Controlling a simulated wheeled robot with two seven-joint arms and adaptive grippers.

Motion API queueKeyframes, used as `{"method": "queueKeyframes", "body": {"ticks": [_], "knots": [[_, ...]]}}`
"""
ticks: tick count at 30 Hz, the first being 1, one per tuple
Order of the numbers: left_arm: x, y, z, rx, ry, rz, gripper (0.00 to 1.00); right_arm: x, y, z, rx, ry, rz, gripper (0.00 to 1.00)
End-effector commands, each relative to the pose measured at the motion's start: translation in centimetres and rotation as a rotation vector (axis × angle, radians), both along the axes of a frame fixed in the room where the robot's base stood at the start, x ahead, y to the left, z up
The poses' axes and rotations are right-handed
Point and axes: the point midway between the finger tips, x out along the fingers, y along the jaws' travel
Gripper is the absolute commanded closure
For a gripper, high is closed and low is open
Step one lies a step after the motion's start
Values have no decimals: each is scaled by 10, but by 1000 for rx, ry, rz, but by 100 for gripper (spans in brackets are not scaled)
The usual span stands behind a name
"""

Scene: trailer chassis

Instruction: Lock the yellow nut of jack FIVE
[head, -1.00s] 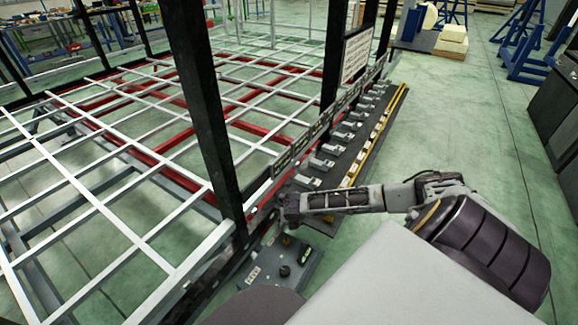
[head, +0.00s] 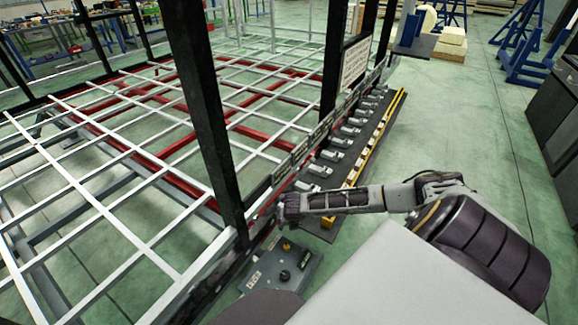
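A row of small grey jack-like units, one of them the near unit (head: 320,170), runs along the side of the chassis (head: 247,217). I cannot tell which is jack FIVE, and no yellow nut can be made out at this size. My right arm reaches in from the right, and its gripper (head: 284,210) is beside the near end of the row, close to the chassis rail in the picture. The gripper is small and dark against the frame, so its fingers and any contact are unclear. My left gripper is not in view.
A grey plate (head: 312,264) with a black knob (head: 285,275) and a label lies below my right gripper. A yellow strip (head: 380,130) edges the dark mat beside the row. A black post (head: 205,120) rises at the chassis corner.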

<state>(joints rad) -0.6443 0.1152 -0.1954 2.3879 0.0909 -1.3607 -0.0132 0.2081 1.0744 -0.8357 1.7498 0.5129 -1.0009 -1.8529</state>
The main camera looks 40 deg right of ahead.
Motion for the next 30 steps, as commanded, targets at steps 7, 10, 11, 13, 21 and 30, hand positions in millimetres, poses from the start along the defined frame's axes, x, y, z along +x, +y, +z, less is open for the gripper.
{"method": "queueKeyframes", "body": {"ticks": [7, 10, 11, 13, 21, 30], "knots": [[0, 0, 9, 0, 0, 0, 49, 0, 0, 9, 0, 0, 0, 49], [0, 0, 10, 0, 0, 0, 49, 0, 0, 10, 0, 0, 0, 49], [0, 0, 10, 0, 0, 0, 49, 0, 0, 10, 0, 0, 0, 49], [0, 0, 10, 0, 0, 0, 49, 0, 0, 10, 0, 0, 0, 49], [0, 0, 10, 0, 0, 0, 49, 0, 0, 10, 0, 0, 0, 49], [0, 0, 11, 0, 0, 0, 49, 0, 0, 11, 0, 0, 0, 49]]}}
